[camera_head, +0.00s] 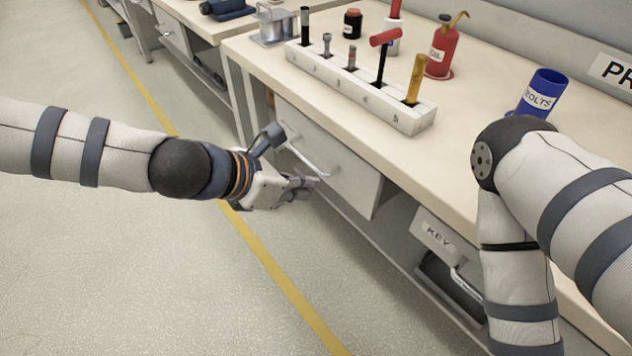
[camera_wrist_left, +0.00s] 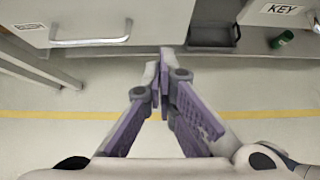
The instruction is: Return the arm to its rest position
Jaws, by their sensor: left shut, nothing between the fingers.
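My left arm comes in from the left in the head view. Its gripper (camera_head: 300,187) is near the front of the bench, close to a pulled-out drawer (camera_head: 333,163) and its bar handle (camera_head: 305,157). In the left wrist view the left gripper (camera_wrist_left: 163,62) has its fingertips together with nothing between them. The drawer handle (camera_wrist_left: 90,42) shows ahead of it in that view, apart from the fingers. My right arm bends down at the right side of the head view; its gripper is out of view.
A white rack (camera_head: 360,90) with several tools stands on the bench. A drawer labelled KEY (camera_head: 437,235) is below. The floor left of the bench is clear, with a yellow line (camera_head: 270,265).

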